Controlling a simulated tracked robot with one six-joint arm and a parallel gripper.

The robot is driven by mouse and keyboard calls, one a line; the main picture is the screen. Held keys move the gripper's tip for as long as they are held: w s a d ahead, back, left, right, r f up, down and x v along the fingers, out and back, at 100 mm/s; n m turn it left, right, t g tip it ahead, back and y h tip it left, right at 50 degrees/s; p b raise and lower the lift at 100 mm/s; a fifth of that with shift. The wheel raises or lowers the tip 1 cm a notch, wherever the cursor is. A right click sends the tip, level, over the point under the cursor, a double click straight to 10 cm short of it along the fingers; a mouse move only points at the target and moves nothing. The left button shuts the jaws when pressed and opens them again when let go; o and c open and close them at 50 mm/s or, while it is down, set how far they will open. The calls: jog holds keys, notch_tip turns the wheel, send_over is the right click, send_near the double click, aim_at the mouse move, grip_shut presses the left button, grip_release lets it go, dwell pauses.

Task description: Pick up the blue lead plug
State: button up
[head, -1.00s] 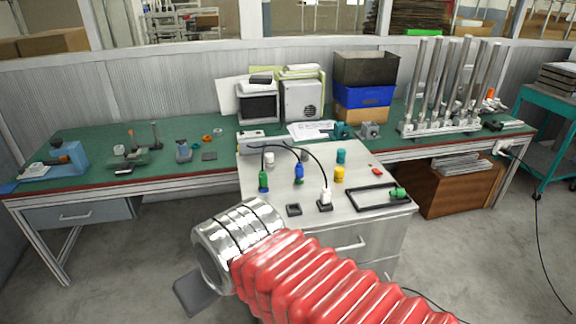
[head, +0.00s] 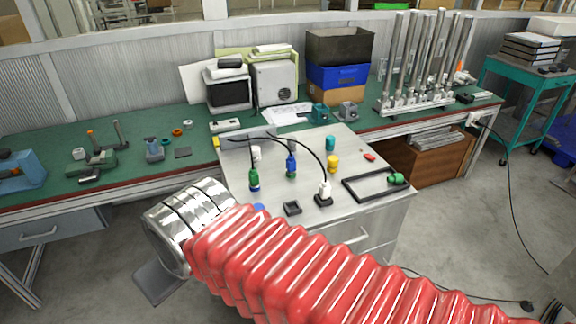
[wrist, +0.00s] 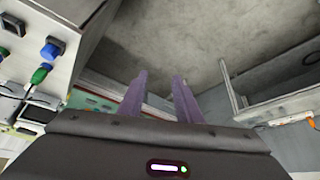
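A blue plug (head: 291,165) stands upright on the grey cabinet top (head: 235,172), with black cable running close by. A green plug (head: 254,180) stands left of it, and a white one on a black base (head: 324,192) in front right. A second blue piece (head: 258,208) shows at the cabinet's front edge, partly behind my arm. In the wrist view a blue piece on a dark square (wrist: 52,49) and a green plug (wrist: 40,74) are at the left. My gripper (wrist: 160,75) is open and empty, its purple fingers apart over the floor, away from these. Its fingertips do not show in the head view.
Yellow (head: 333,163) and teal (head: 330,143) pieces, an empty black holder (head: 292,208) and a black frame (head: 350,193) share the cabinet top. A green-topped workbench (head: 120,190) runs behind. Open floor lies in front of the bench, to the left.

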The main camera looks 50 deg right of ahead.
jog(key=shift+o, duration=0.2)
jog(key=shift+o, duration=1.4)
jog(key=shift+f, duration=0.1)
jog(key=w+d+f+m+t+y, duration=0.15)
jog(key=w+m+y, duration=0.25)
jog(key=w+m, duration=0.6)
jog(key=w+d+m+t+h, duration=0.1)
jog(key=w+d+m+t, duration=0.25)
jog(key=d+m, duration=0.85)
jog(key=s+d+f+m+h, duration=0.1)
jog(key=s+d+m+h, duration=0.1)
jog(key=d+m, duration=0.4)
jog(key=s+d+f+m+h, duration=0.2)
jog(key=d+m, duration=0.5)
jog(key=d, duration=0.8)
jog(key=s+d+f+m+h, duration=0.1)
jog(key=s+d+m+h, duration=0.2)
jog(key=d+m+h, duration=0.3)
jog(key=d+m, duration=0.1)
jog(key=d, duration=0.3)
jog(key=shift+s+d+f+t, duration=0.3)
jog(key=shift+s+t, duration=0.1)
jog(key=shift+w, duration=0.1)
